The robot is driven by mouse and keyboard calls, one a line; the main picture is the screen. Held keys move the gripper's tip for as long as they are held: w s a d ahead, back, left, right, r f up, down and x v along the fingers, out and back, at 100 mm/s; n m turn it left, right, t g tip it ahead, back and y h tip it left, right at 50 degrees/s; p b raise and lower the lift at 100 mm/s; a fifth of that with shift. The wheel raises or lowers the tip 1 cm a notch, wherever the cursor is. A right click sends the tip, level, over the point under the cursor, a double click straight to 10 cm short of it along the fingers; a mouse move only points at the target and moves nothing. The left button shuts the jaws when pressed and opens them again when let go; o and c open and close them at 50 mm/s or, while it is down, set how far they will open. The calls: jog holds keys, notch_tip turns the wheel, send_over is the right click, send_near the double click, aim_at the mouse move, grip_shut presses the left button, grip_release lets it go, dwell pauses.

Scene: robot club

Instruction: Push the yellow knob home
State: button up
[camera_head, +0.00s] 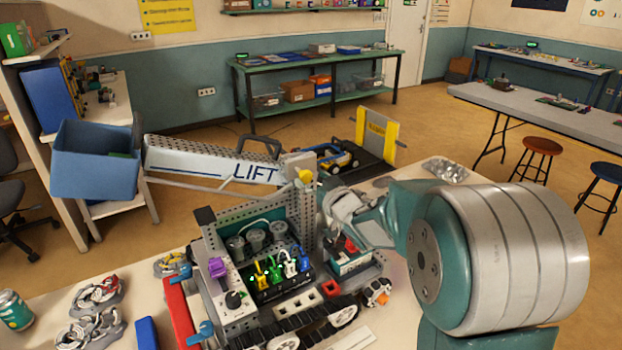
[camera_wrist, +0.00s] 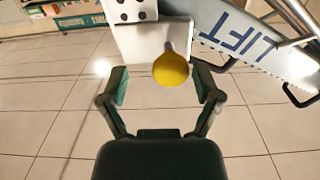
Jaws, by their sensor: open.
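The yellow knob (camera_head: 305,175) is a small round ball at the right end of the grey LIFT arm (camera_head: 217,160), above the robot model on the table. In the wrist view the yellow knob (camera_wrist: 171,70) sits on a short stem in front of a pale metal block (camera_wrist: 150,42). My gripper (camera_wrist: 160,84) is open and empty, with one finger on each side of the knob in that picture. I cannot tell how far the knob is from the fingers. In the head view my gripper (camera_head: 343,208) is right of and below the knob, partly hidden by my wrist.
The robot model (camera_head: 250,290) carries coloured plugs, a purple knob and black tracks. A yellow-framed stand (camera_head: 376,135) and a small wheeled vehicle (camera_head: 335,157) are behind.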

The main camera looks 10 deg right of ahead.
aim_at(307, 178)
jog(key=shift+w+a, duration=0.2)
jog(key=shift+w, duration=0.05)
jog(key=shift+a, duration=0.65)
jog(key=c, duration=0.5)
jog(key=shift+d, duration=0.15)
jog(key=c, duration=0.6)
jog(key=shift+d, duration=0.25)
grip_shut()
jog(key=shift+x, duration=1.3)
jog(key=shift+a, duration=0.1)
jog(key=shift+r, duration=0.1)
